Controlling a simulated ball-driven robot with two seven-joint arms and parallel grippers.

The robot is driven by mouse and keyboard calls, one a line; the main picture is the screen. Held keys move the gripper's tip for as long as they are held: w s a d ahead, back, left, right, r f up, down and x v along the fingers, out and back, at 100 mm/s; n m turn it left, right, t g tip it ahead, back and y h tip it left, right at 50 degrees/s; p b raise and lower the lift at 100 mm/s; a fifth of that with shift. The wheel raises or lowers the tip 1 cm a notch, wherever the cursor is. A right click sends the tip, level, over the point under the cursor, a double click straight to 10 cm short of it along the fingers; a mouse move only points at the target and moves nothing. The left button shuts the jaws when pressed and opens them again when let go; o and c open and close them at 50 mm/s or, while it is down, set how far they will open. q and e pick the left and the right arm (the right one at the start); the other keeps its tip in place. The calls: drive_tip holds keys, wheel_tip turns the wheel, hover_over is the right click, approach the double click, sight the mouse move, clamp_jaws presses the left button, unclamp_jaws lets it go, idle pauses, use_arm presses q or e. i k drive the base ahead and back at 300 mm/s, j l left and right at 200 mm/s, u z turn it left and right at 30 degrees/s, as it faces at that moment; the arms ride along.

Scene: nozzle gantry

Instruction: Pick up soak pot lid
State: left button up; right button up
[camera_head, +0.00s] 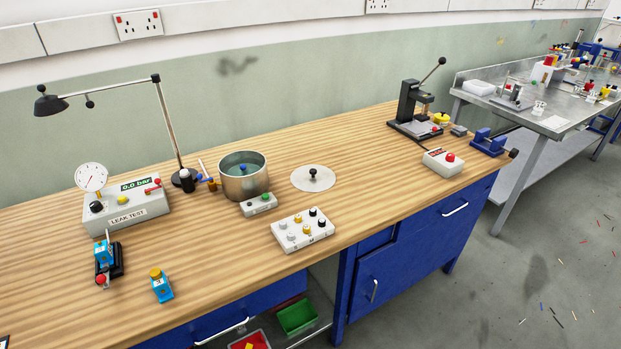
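The soak pot lid (304,180) is a flat pale disc with a dark knob (312,173) at its centre. It lies on the wooden bench, to the right of the soak pot and apart from it. The soak pot (246,187) is an open metal pot with liquid and a small blue item visible inside. Neither of my grippers is in view.
A white block with several knobs (302,230) stands in front of the lid. A small button box (259,205) is by the pot. A leak test box (126,211) and lamp (168,120) stand left. A black press (412,110) stands right. Bench behind the lid is clear.

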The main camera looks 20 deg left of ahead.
sight(312, 179)
drive_tip(key=i+l, duration=0.6)
drive_tip(key=i, duration=0.25)
